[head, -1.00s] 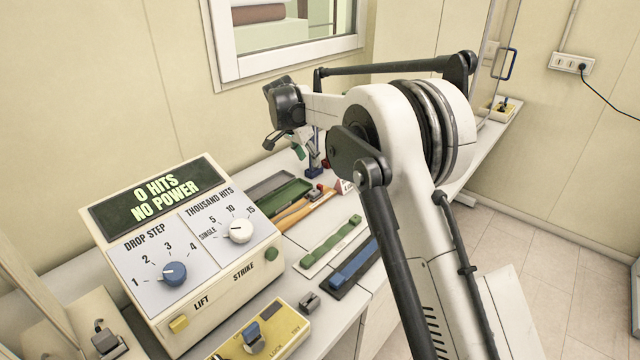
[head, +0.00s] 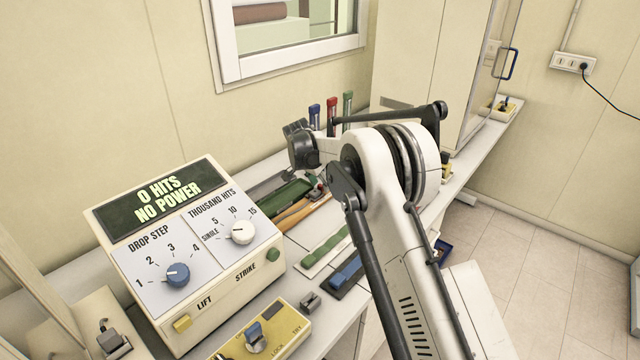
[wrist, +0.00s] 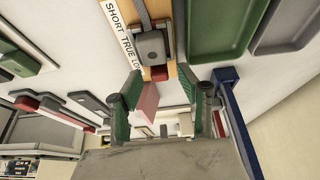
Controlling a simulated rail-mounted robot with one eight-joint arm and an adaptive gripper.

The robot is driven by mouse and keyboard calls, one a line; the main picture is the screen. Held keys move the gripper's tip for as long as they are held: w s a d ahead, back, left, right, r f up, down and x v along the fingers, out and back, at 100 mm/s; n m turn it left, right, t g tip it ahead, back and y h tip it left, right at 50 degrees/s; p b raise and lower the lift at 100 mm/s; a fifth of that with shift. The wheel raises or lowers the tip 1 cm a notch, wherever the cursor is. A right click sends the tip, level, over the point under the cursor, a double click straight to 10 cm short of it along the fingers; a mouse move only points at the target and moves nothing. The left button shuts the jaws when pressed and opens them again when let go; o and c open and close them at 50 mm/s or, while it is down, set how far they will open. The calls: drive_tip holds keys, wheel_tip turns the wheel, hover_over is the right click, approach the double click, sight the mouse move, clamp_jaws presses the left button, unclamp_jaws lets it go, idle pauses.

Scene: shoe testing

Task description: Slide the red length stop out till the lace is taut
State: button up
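In the wrist view a wooden gauge board (wrist: 178,72) lettered "SHORT TRUE LO…" carries a grey slider block (wrist: 151,46). A small red piece (wrist: 158,73), apparently the red length stop, shows at the slider's near edge. A grey strap, perhaps the lace, runs along the board beyond the slider. My gripper (wrist: 160,88) is open, its green-padded fingers to either side of the red piece, with a gap visible on each side. A pink block (wrist: 147,104) shows between the fingers. In the head view the board (head: 300,213) lies behind the control box; my arm hides its far end.
The control box (head: 190,245) reads "0 HITS NO POWER". A green tray (head: 285,193) lies beside the board. Blue, red (head: 331,116) and green upright posts stand behind my wrist. A green strip and a blue-topped strip (head: 347,270) lie in front. A cabinet stands at the right.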

drive_tip(key=shift+w+f, duration=0.1)
drive_tip(key=shift+f, duration=0.1)
clamp_jaws()
drive_tip(key=shift+w+d+b, duration=0.15)
drive_tip(key=shift+d+b, duration=0.05)
drive_tip(key=shift+b, duration=0.65)
unclamp_jaws()
drive_tip(key=shift+r, duration=0.1)
